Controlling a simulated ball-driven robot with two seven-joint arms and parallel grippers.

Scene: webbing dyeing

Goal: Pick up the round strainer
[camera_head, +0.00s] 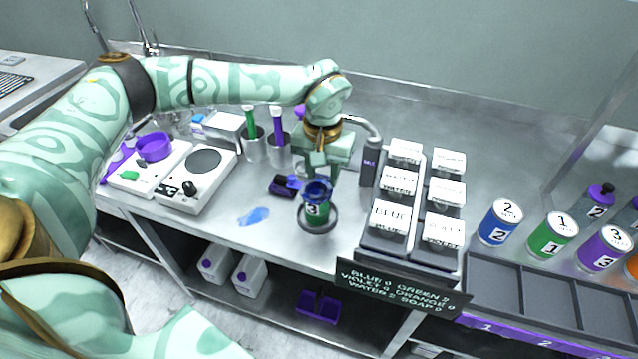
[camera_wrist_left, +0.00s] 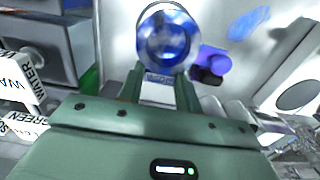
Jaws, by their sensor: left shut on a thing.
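The round strainer, as far as I can tell, is the blue, shiny, bowl-like thing (camera_head: 318,189) below my left gripper (camera_head: 319,172). In the left wrist view the strainer (camera_wrist_left: 168,38) is just beyond the fingers of my left gripper (camera_wrist_left: 160,88), which are shut on a small labelled part at its near side. A green can marked 3 (camera_head: 315,212) shows directly below the strainer in the head view, with a dark round rim around its foot. I cannot tell whether the strainer touches the can. My right gripper is not in view.
White labelled boxes (camera_head: 389,221) stand in a rack to the right. Numbered cans (camera_head: 501,222) stand far right.

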